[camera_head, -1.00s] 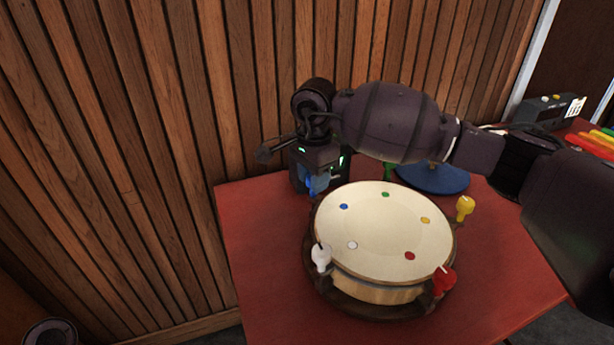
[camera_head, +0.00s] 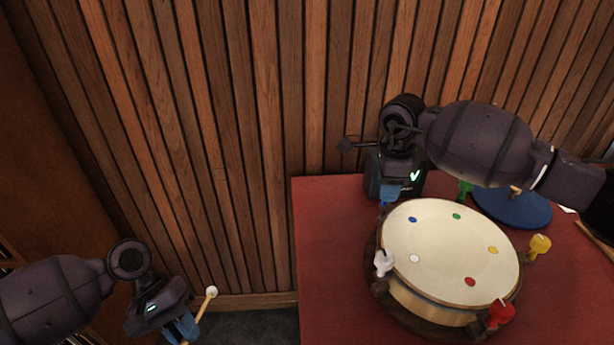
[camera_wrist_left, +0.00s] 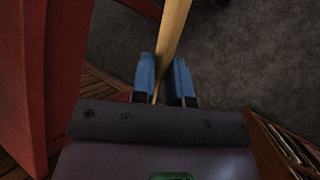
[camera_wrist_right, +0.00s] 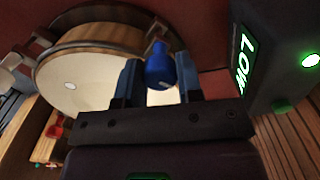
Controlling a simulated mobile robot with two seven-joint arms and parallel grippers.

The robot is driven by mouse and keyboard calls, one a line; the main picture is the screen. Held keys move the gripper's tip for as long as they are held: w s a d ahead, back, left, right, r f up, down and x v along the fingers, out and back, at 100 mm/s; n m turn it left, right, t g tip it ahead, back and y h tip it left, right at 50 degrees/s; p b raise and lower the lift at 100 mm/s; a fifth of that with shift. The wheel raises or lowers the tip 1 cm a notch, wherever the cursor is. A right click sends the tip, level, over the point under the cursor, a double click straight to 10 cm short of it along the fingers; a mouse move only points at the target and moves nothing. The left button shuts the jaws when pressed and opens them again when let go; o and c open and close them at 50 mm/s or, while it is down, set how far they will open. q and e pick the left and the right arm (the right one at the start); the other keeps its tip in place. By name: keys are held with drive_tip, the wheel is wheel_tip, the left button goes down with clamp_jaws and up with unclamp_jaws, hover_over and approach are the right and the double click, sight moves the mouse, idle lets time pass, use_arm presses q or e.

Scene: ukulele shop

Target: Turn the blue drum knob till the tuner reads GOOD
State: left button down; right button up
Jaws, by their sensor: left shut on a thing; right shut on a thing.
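The round drum (camera_head: 450,240) has a cream skin with coloured dots and coloured knobs around its rim. My right gripper (camera_head: 388,196) is at the drum's far left edge, shut on the blue drum knob (camera_wrist_right: 160,70), which sits between its fingers (camera_wrist_right: 161,80) in the right wrist view. The dark tuner (camera_wrist_right: 280,55) stands beside it and reads LOW in green letters. In the head view the gripper mostly hides the knob and tuner. My left gripper (camera_head: 183,328) is low at the left, off the table, shut on a wooden mallet (camera_head: 206,303) with a pale round tip.
The drum stands on a red table (camera_head: 320,235) against a slatted wood wall (camera_head: 240,130). A blue round pad (camera_head: 520,210) lies behind the drum. White (camera_head: 383,263), red (camera_head: 500,314), yellow (camera_head: 540,244) and green (camera_head: 465,189) knobs stick out around the rim. The table's left part is bare.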

use_arm(q)
drive_tip(key=shift+w+r, duration=0.15)
drive_tip(key=shift+r, duration=0.5)
use_arm(e)
drive_tip(key=shift+m, duration=0.5)
drive_tip(key=o, duration=0.9)
use_arm(q)
drive_tip(key=r, duration=0.1)
drive_tip(key=r+p, duration=0.2)
drive_tip(key=shift+w+t, duration=0.25)
drive_tip(key=shift+t, duration=0.15)
use_arm(e)
wheel_tip(320, 180, up, 12)
drive_tip(key=shift+f, duration=0.1)
use_arm(q)
drive_tip(key=shift+r, duration=0.1)
